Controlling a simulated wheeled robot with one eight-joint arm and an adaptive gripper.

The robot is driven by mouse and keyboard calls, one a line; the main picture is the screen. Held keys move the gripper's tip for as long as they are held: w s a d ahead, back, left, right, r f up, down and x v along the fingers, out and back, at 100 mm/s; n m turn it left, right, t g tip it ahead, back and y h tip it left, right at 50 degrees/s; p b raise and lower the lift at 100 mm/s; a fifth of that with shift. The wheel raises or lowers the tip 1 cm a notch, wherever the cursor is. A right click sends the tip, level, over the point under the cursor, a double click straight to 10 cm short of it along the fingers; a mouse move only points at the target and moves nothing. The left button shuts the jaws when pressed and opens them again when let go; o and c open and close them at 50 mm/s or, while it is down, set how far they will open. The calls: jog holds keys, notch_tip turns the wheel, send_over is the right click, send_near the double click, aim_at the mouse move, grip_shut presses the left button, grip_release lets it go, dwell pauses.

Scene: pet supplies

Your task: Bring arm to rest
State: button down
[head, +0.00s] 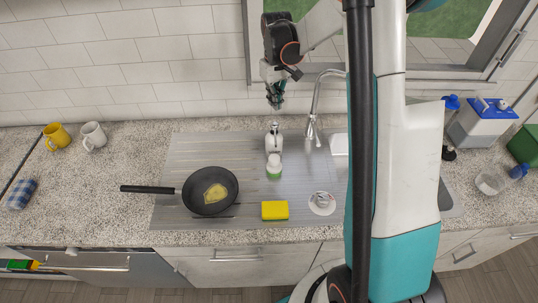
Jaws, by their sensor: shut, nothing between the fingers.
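My gripper (276,101) is at the upper middle of the head view, pointing down. It hangs above the back of the counter, near the tiled wall and left of the faucet. It is shut and holds nothing. My arm rises from my body on the right and bends over to it. A soap dispenser bottle (274,140) stands below the gripper, apart from it.
A black frying pan (196,203), a yellow sponge (274,210) and a faucet (311,127) are on the steel sink top (160,216). Two mugs (94,135) stand at left. A blue-lidded container (485,122) stands at right. My column hides part of the sink.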

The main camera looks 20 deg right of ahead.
jog(key=s+a+r+t+b, duration=0.35)
jog(key=s+a+b, duration=0.45)
jog(key=s+b, duration=0.3)
jog(key=s+a+f+t+b, duration=0.2)
jog(key=s+f+b, duration=0.2)
jog(key=s, duration=0.4)
jog(key=s+a+f+m+t+b, duration=0.1)
jog(key=s+a+f+b, duration=0.2)
jog(key=s, duration=0.5)
jog(key=shift+f+t+b, duration=0.35)
jog(key=shift+f+b, duration=0.05)
dwell(0.3)
